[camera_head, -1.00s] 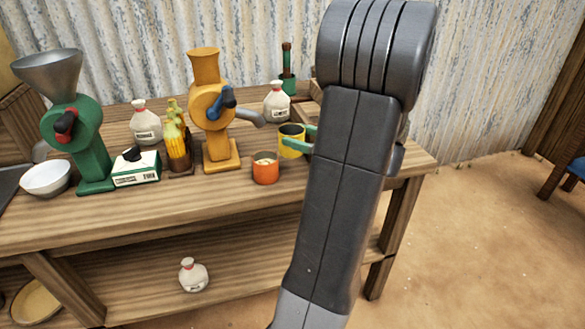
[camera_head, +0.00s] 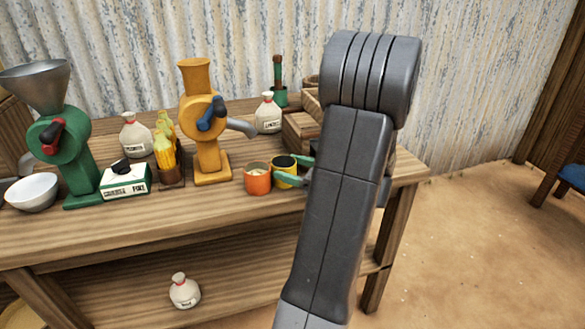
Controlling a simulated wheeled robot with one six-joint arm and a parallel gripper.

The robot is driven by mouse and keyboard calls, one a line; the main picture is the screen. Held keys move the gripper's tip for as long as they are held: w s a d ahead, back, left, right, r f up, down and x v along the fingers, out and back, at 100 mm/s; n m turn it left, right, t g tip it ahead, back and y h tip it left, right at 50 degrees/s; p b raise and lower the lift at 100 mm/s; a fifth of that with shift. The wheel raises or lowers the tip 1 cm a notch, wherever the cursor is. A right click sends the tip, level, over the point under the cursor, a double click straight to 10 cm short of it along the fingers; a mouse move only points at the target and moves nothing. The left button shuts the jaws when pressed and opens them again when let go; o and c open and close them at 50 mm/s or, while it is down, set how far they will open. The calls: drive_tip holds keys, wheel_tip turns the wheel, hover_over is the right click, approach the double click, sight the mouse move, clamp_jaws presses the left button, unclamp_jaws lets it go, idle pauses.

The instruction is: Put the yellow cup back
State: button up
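The yellow cup (camera_head: 284,179) is on the right part of the bench, just right of the orange cup (camera_head: 257,182). It looks upright, with a dark inside. My gripper (camera_head: 293,171) reaches in from the right, and its teal fingers lie on either side of the yellow cup, closed on it. My arm hides the rest of the gripper. The cup's base is level with or slightly above the bench top; I cannot tell whether it touches.
The orange mill (camera_head: 207,135) with its spout stands left of the cups. A white sack (camera_head: 268,115) and a wooden crate (camera_head: 298,132) are behind. The green mill (camera_head: 67,150), corn holder (camera_head: 170,170) and labelled box (camera_head: 126,183) stand farther left. The bench's front strip (camera_head: 170,225) is clear.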

drive_tip(key=shift+r, duration=0.15)
drive_tip(key=shift+s+d, duration=0.1)
drive_tip(key=shift+d, duration=0.15)
drive_tip(key=p+v, duration=0.2)
drive_tip(key=v, duration=0.9)
drive_tip(key=shift+d, duration=0.2)
